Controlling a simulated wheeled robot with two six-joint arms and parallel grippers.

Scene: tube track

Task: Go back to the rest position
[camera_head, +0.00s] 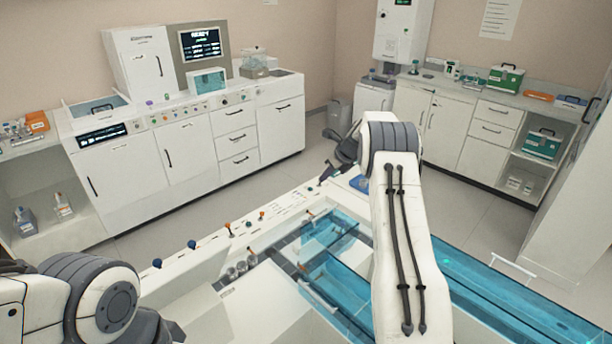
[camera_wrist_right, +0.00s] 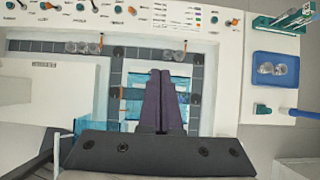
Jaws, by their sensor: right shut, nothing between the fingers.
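My right arm rises through the middle of the head view and bends at a grey joint. My right gripper (camera_head: 343,148) shows dark and partly hidden behind that joint, above the far end of the white workstation (camera_head: 290,203). In the right wrist view my right gripper (camera_wrist_right: 160,75) is shut, its two dark fingers side by side with nothing between them. The fingers appear over the workstation's blue-windowed track (camera_wrist_right: 133,105). My left arm shows only as a white and grey joint at the lower left of the head view; its gripper is not in view.
Orange and blue-topped pegs (camera_head: 229,229) and clear cups (camera_head: 240,267) line the workstation. A blue tray (camera_wrist_right: 275,70) with clear cups lies at the right in the wrist view. White cabinets (camera_head: 192,148) stand along the wall, with open grey floor (camera_head: 285,172) before them.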

